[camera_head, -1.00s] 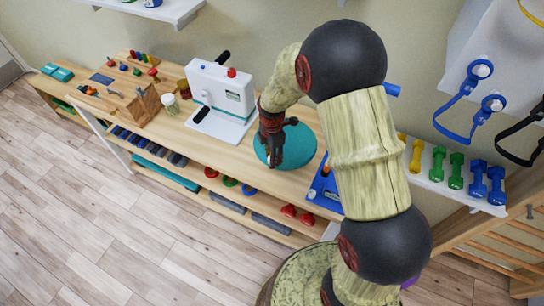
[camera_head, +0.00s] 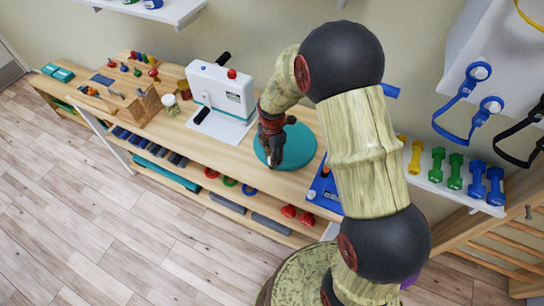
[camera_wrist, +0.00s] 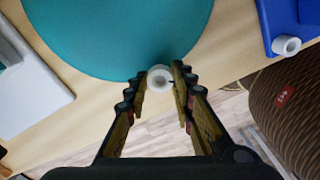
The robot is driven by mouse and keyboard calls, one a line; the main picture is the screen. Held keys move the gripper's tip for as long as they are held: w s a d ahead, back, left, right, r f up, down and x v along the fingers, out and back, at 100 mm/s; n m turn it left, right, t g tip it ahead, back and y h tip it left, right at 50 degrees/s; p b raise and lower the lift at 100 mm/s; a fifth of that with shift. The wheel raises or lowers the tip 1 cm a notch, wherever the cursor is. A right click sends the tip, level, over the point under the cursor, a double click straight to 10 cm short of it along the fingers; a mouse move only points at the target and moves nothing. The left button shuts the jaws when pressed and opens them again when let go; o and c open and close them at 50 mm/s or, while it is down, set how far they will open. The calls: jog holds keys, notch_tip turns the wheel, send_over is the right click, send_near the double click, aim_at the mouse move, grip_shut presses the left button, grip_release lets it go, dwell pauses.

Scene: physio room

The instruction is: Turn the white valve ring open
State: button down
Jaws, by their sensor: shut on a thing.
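A small white ring (camera_wrist: 160,78) shows in the wrist view between my fingertips, at the near edge of a round teal disc (camera_wrist: 110,30). My gripper (camera_wrist: 160,80) is shut on this ring, with a fingertip at each side. In the head view my gripper (camera_head: 273,160) points down over the teal disc (camera_head: 300,148) on the wooden bench, and its fingers hide the ring. I cannot tell how far the ring is turned.
A blue fixture (camera_head: 324,190) with a white round end (camera_wrist: 286,46) stands to the right of the disc. A white box-shaped device (camera_head: 222,88) stands to the left. Dumbbells (camera_head: 455,170) lie on a shelf at right. The floor in front is clear.

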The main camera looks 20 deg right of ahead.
jog(key=n+p, duration=0.1)
jog(key=n, duration=0.3)
jog(key=shift+n+p, duration=0.55)
jog(key=shift+n, duration=1.05)
jog(key=c, duration=1.5)
grip_release()
jog(key=shift+r, duration=0.1)
notch_tip(320, 180, up, 12)
jog(key=shift+f, duration=0.1)
